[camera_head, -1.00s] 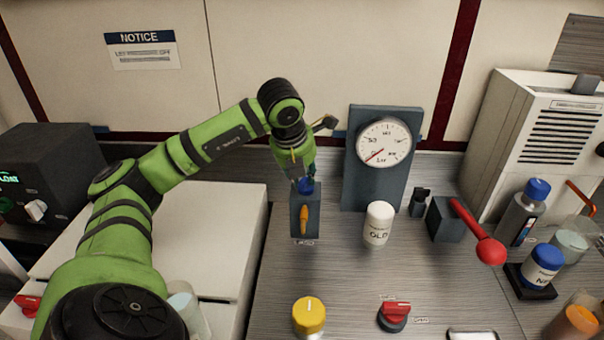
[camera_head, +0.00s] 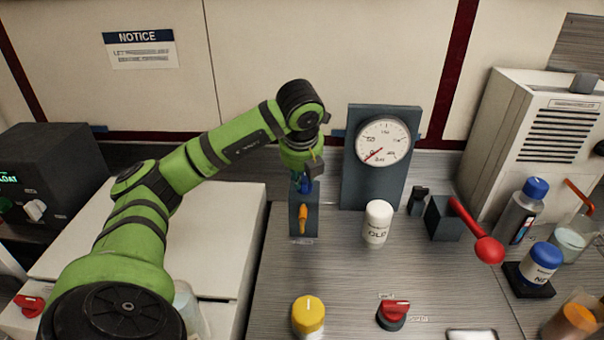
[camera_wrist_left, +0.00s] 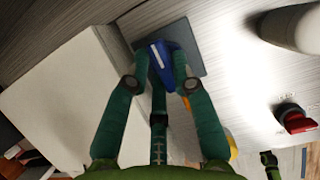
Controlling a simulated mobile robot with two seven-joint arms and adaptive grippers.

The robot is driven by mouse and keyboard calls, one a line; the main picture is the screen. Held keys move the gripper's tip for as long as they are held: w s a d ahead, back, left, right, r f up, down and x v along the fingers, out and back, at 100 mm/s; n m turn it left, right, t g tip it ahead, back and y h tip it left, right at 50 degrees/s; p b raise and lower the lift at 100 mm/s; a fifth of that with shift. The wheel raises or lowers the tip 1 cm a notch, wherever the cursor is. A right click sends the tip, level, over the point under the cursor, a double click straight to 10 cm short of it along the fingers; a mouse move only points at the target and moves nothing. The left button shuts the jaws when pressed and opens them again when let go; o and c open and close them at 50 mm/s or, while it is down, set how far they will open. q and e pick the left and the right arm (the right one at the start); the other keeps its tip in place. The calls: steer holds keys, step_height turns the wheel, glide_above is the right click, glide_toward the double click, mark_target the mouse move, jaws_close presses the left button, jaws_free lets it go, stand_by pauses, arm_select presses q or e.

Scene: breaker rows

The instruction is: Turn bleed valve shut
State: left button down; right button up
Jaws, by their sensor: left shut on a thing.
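The bleed valve is likely the dark grey block (camera_head: 303,222) with a blue handle (camera_head: 306,186) on top and an orange piece on its front. My left gripper (camera_head: 304,178) comes down on the blue handle from above. In the left wrist view the blue handle (camera_wrist_left: 161,62), with a white line along it, sits between the green fingers, and the gripper (camera_wrist_left: 160,78) is shut on it. The fingers hide part of the handle, so its exact angle is unclear in the head view. My right gripper is out of view.
A dial gauge (camera_head: 382,142) on a grey panel stands right of the valve. A white "OLD" bottle (camera_head: 377,222) and a red-knobbed lever (camera_head: 488,248) are further right. A yellow knob (camera_head: 308,316) and red switch (camera_head: 394,313) are in front. A pale box (camera_head: 225,215) stands left.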

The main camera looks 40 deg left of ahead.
arm_select(q)
steer(key=c, duration=1)
jaws_free()
steer(key=shift+c, duration=0.2)
steer(key=v, duration=1.2)
